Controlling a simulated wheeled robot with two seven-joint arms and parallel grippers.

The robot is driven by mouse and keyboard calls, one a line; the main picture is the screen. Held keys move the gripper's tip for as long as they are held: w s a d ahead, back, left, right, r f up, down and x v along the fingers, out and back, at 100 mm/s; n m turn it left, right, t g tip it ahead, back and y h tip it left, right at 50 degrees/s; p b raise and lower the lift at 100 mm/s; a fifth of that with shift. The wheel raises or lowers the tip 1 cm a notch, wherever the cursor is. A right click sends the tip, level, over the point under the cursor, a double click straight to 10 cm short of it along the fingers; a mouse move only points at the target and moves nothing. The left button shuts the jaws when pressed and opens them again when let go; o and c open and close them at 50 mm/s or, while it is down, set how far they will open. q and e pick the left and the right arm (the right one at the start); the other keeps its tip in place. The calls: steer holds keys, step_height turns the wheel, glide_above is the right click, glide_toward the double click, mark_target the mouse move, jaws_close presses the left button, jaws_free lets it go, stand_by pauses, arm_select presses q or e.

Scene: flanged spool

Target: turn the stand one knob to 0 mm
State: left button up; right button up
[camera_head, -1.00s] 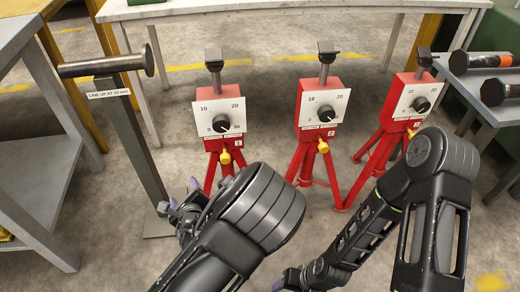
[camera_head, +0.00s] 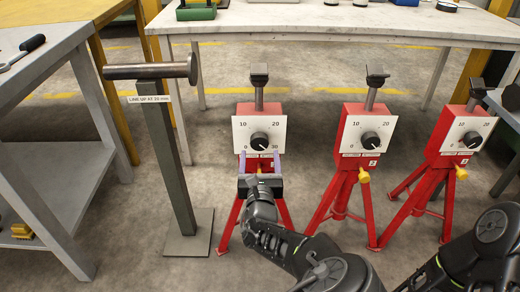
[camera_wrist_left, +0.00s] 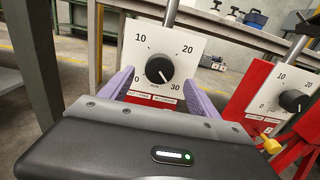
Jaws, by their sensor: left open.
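The leftmost red stand (camera_head: 243,222), stand one, carries a white dial plate (camera_head: 240,133) marked 0, 10, 20 and 30. Its round black knob (camera_head: 259,141) also shows in the left wrist view (camera_wrist_left: 159,69). The white mark on the knob points to the lower right, toward 30. My left gripper (camera_head: 260,158) is open in front of the plate's lower part. In the left wrist view its purple fingers (camera_wrist_left: 160,80) lie on either side of the knob, apart from it. My right gripper is out of view.
Stand two (camera_head: 350,122) and stand three (camera_head: 450,146) stand to the right with similar dials. A grey post (camera_head: 172,155) with a horizontal bar and a label stands to the left. A grey bench (camera_head: 70,150) is at far left, and a white table (camera_head: 320,18) is behind.

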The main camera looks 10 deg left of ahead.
mark_target(259, 144)
arm_select(q)
steer(key=b+x, duration=0.1)
steer(key=x, duration=0.4)
steer(key=c, duration=1.4)
